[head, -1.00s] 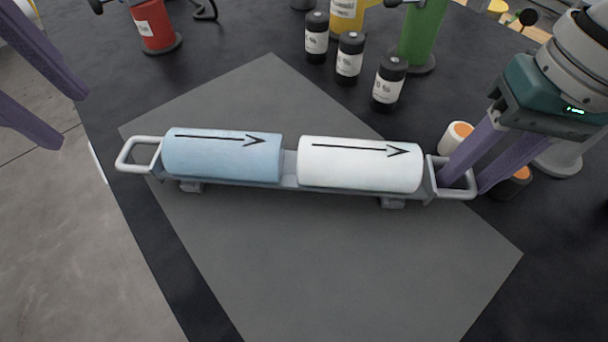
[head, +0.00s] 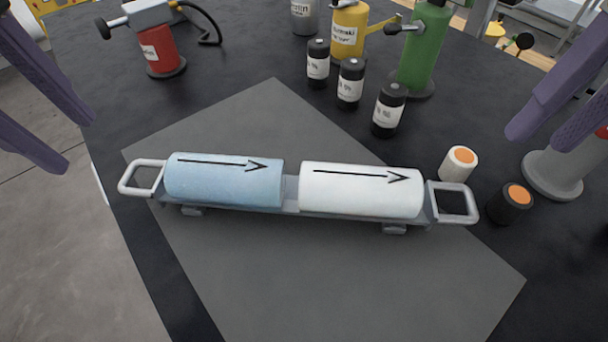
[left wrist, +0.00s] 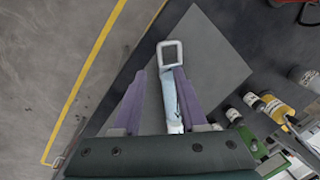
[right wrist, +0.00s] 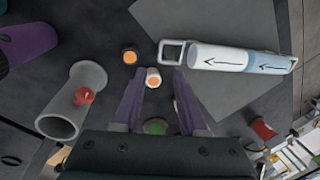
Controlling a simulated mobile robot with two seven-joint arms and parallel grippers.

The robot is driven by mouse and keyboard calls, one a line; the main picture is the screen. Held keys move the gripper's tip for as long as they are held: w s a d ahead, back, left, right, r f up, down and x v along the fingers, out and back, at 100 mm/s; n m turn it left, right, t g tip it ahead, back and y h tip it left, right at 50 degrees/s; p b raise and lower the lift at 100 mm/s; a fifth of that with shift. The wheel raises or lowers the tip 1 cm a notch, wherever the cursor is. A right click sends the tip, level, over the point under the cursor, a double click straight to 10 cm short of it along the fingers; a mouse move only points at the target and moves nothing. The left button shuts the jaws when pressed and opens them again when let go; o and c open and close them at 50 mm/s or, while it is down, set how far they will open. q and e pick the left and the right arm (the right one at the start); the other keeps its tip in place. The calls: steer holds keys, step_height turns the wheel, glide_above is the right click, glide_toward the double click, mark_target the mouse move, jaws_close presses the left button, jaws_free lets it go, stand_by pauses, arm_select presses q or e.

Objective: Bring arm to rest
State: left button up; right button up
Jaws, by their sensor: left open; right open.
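My left gripper (head: 75,140) is at the left edge of the head view, open and empty, apart from the tray. My right gripper (head: 548,132) is at the upper right, open and empty, clear of the tray's right handle (head: 474,204). Its purple fingers also show in the right wrist view (right wrist: 158,90). The grey tray (head: 291,195) rests on the grey mat and holds a light blue cylinder (head: 225,187) on the left and a white cylinder (head: 360,197) on the right. Both carry black arrows pointing right in the head view.
The grey mat (head: 300,275) lies on a dark table. Several black bottles (head: 388,108) stand behind it. A white orange-topped piece (head: 458,163), a black one (head: 511,203) and a grey cylinder (head: 553,173) stand right.

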arm_select(q)
steer(key=s+d+n+t+h+p, duration=0.1)
steer(key=s+d+n+h+p, duration=0.1)
steer(key=s+d+n+p, duration=0.4)
arm_select(e)
steer(key=s+a+f+n+t+y, duration=0.1)
steer(key=s+a+n+t+y, duration=0.15)
steer(key=s+a, duration=0.4)
arm_select(q)
steer(key=s+a+r+n+y+p, duration=0.15)
steer(key=s+a+n+p, duration=0.4)
steer(key=n, duration=0.55)
arm_select(e)
steer(key=s+d+r+t+h, duration=0.1)
steer(key=s+d+r+h, duration=0.1)
steer(key=s+d+h, duration=0.4)
arm_select(q)
step_height(320, 180, up, 38)
steer(key=p, duration=3.7)
steer(key=shift+s+d+f+t, duration=0.25)
steer(key=shift+s+t, duration=0.05)
steer(key=shift+s, duration=0.05)
arm_select(e)
step_height(320, 180, up, 38)
steer(key=s+y, duration=0.1)
steer(key=y, duration=0.1)
steer(key=shift+s+d, duration=0.3)
steer(key=shift+s, duration=0.05)
arm_select(q)
steer(key=shift+y, duration=0.25)
